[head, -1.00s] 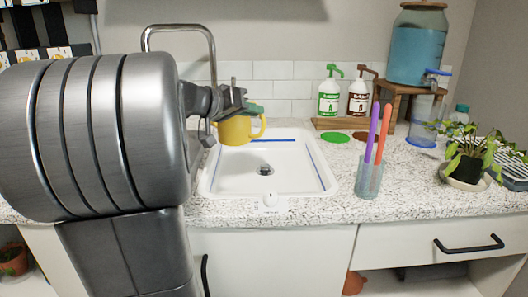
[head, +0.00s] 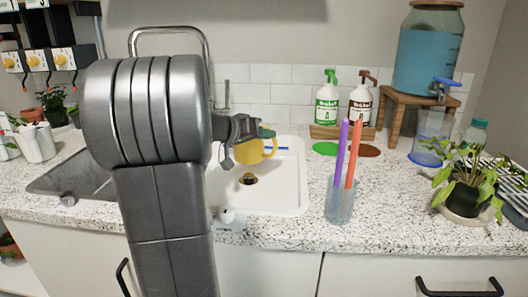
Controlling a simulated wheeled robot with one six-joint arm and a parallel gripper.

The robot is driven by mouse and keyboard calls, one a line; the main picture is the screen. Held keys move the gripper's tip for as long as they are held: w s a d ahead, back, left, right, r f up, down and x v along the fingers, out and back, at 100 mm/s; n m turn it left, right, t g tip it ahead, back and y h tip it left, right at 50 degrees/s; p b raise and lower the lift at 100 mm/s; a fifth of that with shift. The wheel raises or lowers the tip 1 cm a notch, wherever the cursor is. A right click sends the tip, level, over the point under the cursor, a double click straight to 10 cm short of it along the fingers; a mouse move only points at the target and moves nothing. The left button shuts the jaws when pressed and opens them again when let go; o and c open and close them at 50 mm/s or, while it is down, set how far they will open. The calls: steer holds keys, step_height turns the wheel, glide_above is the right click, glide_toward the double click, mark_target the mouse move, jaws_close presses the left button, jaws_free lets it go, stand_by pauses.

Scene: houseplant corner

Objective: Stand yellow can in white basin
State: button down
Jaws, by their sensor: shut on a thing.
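The yellow can (head: 247,153) is a small yellow vessel with a handle on its right side. My gripper (head: 255,132) is shut on it near its top and holds it roughly upright. The can appears over the white basin (head: 288,190), in front of its back part and just above the drain in the picture. I cannot tell how far its base is from the basin floor. My arm hides the basin's left side and part of the gripper.
A glass with purple and orange sticks (head: 341,203) stands right of the basin. Behind are a green-labelled bottle (head: 327,103) and a brown-labelled bottle (head: 359,106). A potted plant (head: 465,190) and a blue dispenser (head: 428,60) are at right. A chrome faucet (head: 170,30) rises behind my arm.

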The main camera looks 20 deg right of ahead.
steer(key=shift+f+b, duration=0.4)
steer(key=shift+f, duration=1.6)
steer(key=c, duration=1.5)
jaws_free()
steer(key=shift+r, duration=0.1)
steer(key=p+v, duration=0.1)
steer(key=v, duration=1.1)
steer(key=shift+s, duration=0.1)
steer(key=x, duration=0.8)
steer(key=shift+b, duration=0.3)
